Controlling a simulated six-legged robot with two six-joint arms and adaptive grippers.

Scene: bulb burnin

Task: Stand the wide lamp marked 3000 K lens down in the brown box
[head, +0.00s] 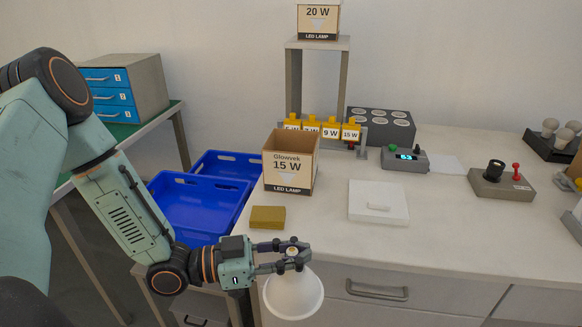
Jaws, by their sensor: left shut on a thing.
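My left gripper (292,256) is shut on the narrow top end of a wide white lamp (294,293). The lamp hangs with its broad side down, in front of the table's front edge. No 3000 K mark can be read on it from here. The brown box (283,177), printed Glowvek 15 W LED LAMP, stands open at the top on the table, above and behind the gripper in the picture. Its floor is hidden. The lamp is apart from the box. My right gripper is not in view.
A mustard-coloured block (267,217) lies between the box and the table's front edge. A white slab (378,203) lies to the right. Blue crates (198,207) stand left of the table. Behind the box are yellow-topped wattage labels (331,128) and a grey holed block (381,125).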

